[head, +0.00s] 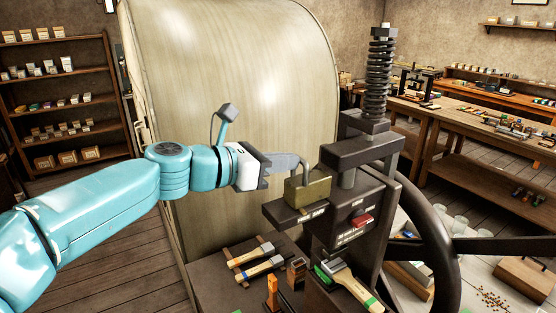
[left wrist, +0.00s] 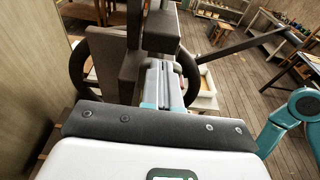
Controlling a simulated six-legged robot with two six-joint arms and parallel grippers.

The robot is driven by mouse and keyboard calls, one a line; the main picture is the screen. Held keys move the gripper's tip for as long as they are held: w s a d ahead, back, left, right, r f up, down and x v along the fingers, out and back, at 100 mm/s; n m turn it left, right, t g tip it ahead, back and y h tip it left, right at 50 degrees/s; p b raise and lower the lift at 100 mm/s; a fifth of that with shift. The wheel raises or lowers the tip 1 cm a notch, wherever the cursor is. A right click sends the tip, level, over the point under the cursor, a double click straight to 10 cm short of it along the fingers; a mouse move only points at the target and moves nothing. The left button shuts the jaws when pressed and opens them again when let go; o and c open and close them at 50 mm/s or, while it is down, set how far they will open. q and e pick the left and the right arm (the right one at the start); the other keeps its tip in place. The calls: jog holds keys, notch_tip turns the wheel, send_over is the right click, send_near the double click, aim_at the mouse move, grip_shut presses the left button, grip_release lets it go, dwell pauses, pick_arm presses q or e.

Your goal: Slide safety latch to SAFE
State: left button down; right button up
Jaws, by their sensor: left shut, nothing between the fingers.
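The dark press (head: 352,160) stands right of centre in the head view, with a coiled spring and screw on top. A small red piece (head: 362,220), probably the safety latch, sits on its front face between small labels that I cannot read surely. A brass padlock-shaped block (head: 308,190) with a grey shackle rests on the press's ledge. My left gripper (head: 303,166) is shut and empty, its fingertips close to the shackle, above and left of the red piece. I cannot tell whether they touch. In the left wrist view the shut fingers (left wrist: 160,84) point at the press.
A large handwheel (head: 437,235) is right of the press. Brushes (head: 350,285) and wooden-handled tools (head: 258,262) lie on the bench below. A big pale curved panel (head: 240,70) stands behind my left arm. Workbenches (head: 480,120) are further right.

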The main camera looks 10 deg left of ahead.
pick_arm(q)
jog(key=shift+r+x, duration=0.25)
jog(key=shift+x, duration=0.7)
jog(key=shift+r+x, duration=0.2)
jog(key=shift+x, duration=0.8)
jog(key=shift+s, duration=0.1)
jog(key=shift+d, duration=0.1)
